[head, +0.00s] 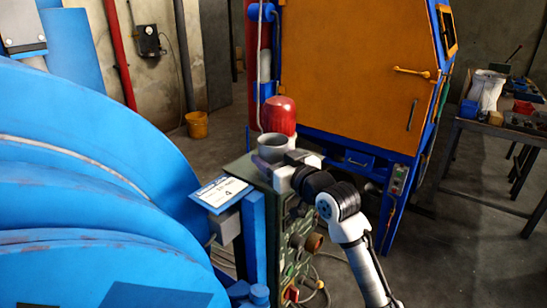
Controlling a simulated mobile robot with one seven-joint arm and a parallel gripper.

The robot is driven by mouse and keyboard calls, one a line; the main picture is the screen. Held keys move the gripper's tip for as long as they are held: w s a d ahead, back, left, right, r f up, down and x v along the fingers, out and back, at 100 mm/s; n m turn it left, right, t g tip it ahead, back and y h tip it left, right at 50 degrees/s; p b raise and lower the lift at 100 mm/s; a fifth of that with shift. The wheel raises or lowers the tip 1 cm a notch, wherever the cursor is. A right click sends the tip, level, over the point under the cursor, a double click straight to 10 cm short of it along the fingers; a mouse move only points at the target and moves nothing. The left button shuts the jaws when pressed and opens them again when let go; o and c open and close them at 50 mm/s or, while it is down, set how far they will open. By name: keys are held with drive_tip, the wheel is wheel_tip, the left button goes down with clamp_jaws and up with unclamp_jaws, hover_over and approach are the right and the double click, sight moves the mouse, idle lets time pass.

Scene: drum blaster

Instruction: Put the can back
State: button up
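A grey, open-topped can (271,146) stands upright at the top of the dark green control cabinet (262,185), in the middle of the head view. My gripper (268,164) reaches in from the right and is right at the can's lower part. Its dark fingertips overlap the can's near side in the picture. I cannot tell whether the fingers touch or grip the can. The can's base is hidden behind the gripper.
A red dome (278,115) is just behind the can. A large blue drum machine (80,170) fills the left, with a small sign (221,192) beside the cabinet. An orange-doored blue machine (350,70) stands behind. A cluttered table (500,130) is at right.

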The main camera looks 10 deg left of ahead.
drive_tip(key=o, duration=0.4)
drive_tip(key=shift+o, duration=0.2)
drive_tip(key=shift+r, duration=0.15)
drive_tip(key=b+v, duration=0.3)
drive_tip(key=v, duration=0.9)
